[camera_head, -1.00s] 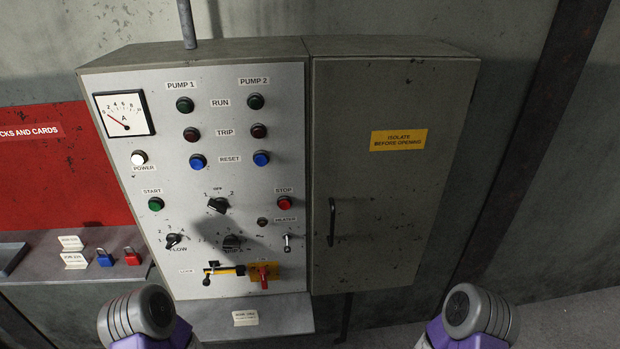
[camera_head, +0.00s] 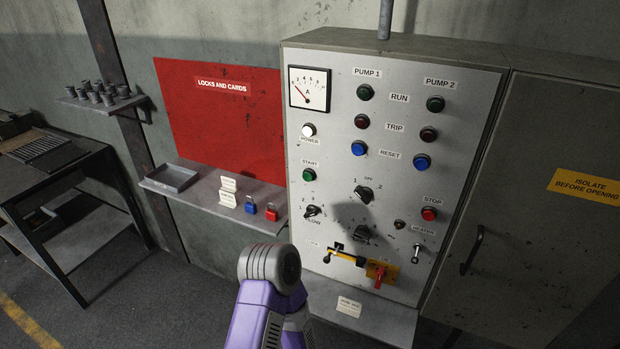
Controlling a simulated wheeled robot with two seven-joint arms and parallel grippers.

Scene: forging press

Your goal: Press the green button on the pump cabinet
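The grey pump cabinet (camera_head: 465,150) stands right of centre, its panel facing me. The green button (camera_head: 309,175) sits under the START label at the panel's left side. Two dark green RUN lamps, for pump 1 (camera_head: 365,92) and pump 2 (camera_head: 435,104), are higher up. The red STOP button (camera_head: 429,214) is at the right. One of my arms shows at the bottom centre, below and left of the green button, apart from the panel. Its gripper fingers do not show. My other arm is out of view.
A shelf (camera_head: 215,203) with a blue padlock (camera_head: 251,207), a red padlock (camera_head: 272,214) and a tray (camera_head: 172,178) juts out left of the cabinet. A small ledge (camera_head: 390,325) sticks out below the panel. A dark workbench (camera_head: 60,170) stands at far left.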

